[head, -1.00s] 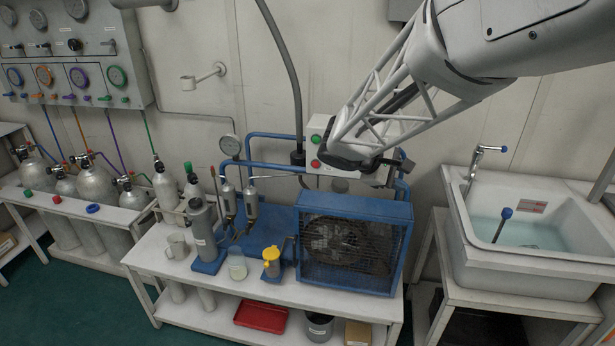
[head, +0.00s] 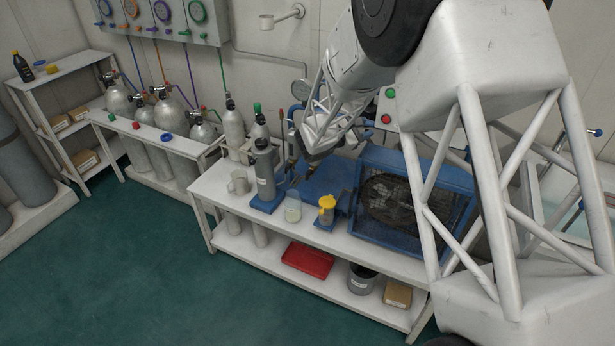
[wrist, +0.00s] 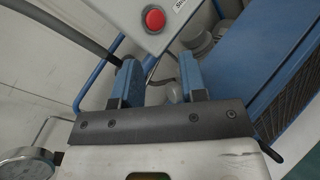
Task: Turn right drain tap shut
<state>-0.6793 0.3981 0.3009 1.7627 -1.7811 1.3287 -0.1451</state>
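My gripper (wrist: 157,76) shows its two blue fingers apart in the wrist view, with a gap between them. A rounded grey metal part (wrist: 173,92) and a thin bent pipe show in or behind that gap; I cannot tell whether the fingers touch either. The right drain tap cannot be made out in either current view. In the head view my arm reaches down over the back of the bench, in front of the compressor's filter area, and hides the fingertips there.
A blue compressor with a caged fan (head: 395,200) stands on the white bench (head: 236,207). A grey cylinder (head: 264,172), a glass jar (head: 293,208) and a yellow-topped cup (head: 327,210) stand nearby. A control box with a red button (wrist: 154,19) and a gauge (wrist: 28,166) are close to my gripper.

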